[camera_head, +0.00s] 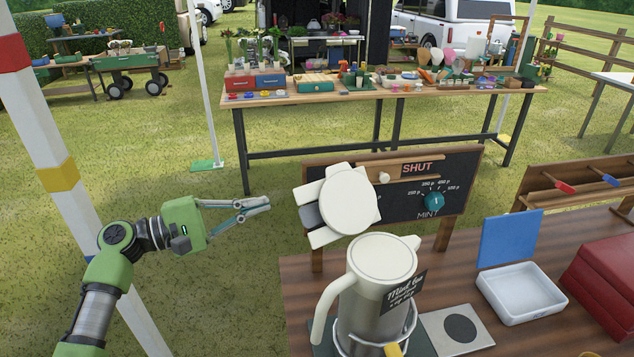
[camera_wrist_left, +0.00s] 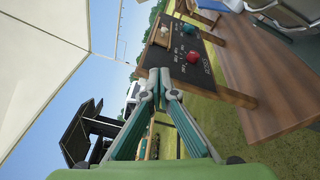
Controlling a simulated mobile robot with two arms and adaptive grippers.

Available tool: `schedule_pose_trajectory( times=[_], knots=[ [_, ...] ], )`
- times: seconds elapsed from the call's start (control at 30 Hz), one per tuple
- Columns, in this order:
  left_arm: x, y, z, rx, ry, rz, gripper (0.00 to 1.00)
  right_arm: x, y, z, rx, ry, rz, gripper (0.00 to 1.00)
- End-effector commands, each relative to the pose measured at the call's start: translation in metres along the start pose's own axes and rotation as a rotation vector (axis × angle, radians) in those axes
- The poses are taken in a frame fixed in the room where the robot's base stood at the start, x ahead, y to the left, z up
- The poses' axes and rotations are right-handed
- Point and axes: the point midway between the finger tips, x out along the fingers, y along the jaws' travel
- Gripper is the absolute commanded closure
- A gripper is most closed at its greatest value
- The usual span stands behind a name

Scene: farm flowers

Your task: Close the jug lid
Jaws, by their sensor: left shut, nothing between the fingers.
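The jug (camera_head: 383,295) stands on the wooden table, with a pale metal body, a cream upper part and a cream handle on its left side. Its cream top (camera_head: 384,256) has a rounded, light face; I cannot tell how the lid sits there. A tilted cream disc (camera_head: 349,200) with pale bars and a grey part shows just behind and above the jug; I cannot tell whether it belongs to the lid. My left gripper (camera_head: 268,204) is shut and empty, left of the disc and apart from it. Its fingers also show in the left wrist view (camera_wrist_left: 160,76).
A dark board (camera_head: 430,185) reading SHUT, with a teal knob, stands behind the jug. A grey plate (camera_head: 457,328), a white box (camera_head: 522,293) with a raised blue lid and a red box (camera_head: 606,282) lie to the right. Grass lies open beneath my left gripper.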

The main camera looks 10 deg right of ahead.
Motion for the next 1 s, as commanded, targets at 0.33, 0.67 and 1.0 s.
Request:
schedule_pose_trajectory(
  times=[0.33,0.67,1.0],
  knots=[
    [0.024,0.037,0.04,-0.002,-0.105,0.027,1.0,-0.011,-0.003,-0.009,-0.003,0.013,-0.004,0.6],
    [0.094,0.041,0.046,-0.001,-0.103,0.027,1.0,-0.039,-0.008,-0.012,0.0,0.013,-0.011,0.6],
    [0.105,0.038,0.079,0.001,-0.098,0.026,1.0,-0.067,-0.005,-0.012,-0.001,0.009,-0.007,0.6]
  ],
)
